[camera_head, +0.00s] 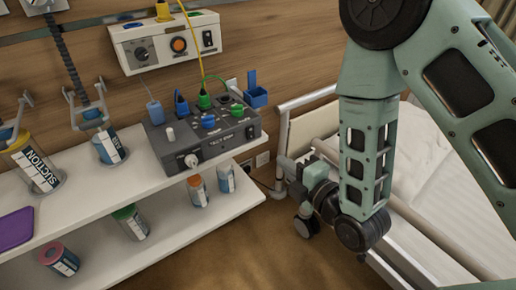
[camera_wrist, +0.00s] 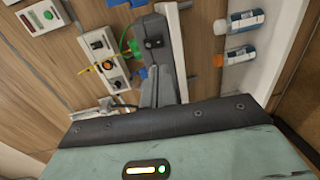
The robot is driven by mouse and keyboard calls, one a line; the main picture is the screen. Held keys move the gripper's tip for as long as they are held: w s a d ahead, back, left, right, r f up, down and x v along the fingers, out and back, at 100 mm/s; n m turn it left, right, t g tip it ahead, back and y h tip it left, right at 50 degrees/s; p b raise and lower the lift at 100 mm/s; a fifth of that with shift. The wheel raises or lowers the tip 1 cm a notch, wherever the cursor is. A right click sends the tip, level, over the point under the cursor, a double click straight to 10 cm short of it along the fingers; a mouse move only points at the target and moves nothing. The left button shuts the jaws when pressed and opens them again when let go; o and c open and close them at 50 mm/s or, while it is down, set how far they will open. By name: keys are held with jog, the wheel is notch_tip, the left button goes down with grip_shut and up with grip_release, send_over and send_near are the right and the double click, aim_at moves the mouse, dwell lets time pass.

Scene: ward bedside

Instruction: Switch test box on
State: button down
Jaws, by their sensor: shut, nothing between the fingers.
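The test box (camera_head: 208,133) is a dark grey box on the upper shelf, in the middle left of the head view. Its sloping top carries blue and green plugs, and its front has a pale knob (camera_head: 192,160) and a small dark switch (camera_head: 249,132) near the right end. I cannot tell which way the switch is set. In the wrist view, the grey end of the box (camera_wrist: 172,60) shows behind my gripper (camera_wrist: 153,44). The fingers are shut and empty, pointing toward that end; contact cannot be judged. In the head view, the fingertips are not clear.
A wall panel (camera_head: 166,42) with an orange knob hangs above the box. A suction canister (camera_head: 36,168) stands at left. The bed (camera_head: 435,165) is at right, close beside my arm.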

aim_at(251, 138)
jog(key=b+x, duration=0.4)
jog(key=x, duration=0.6)
jog(key=shift+w+a, duration=0.15)
jog(key=shift+w+a+f, duration=0.15)
jog(key=shift+w+a, duration=0.25)
jog(key=shift+w, duration=0.15)
jog(key=shift+b, duration=0.3)
jog(key=shift+w+a+f+b, duration=0.15)
jog(key=shift+f+b, duration=0.25)
jog(key=shift+b, duration=0.65)
jog(key=shift+r+p, duration=0.35)
jog(key=shift+p, duration=0.1)
jog(key=shift+f, duration=0.1)
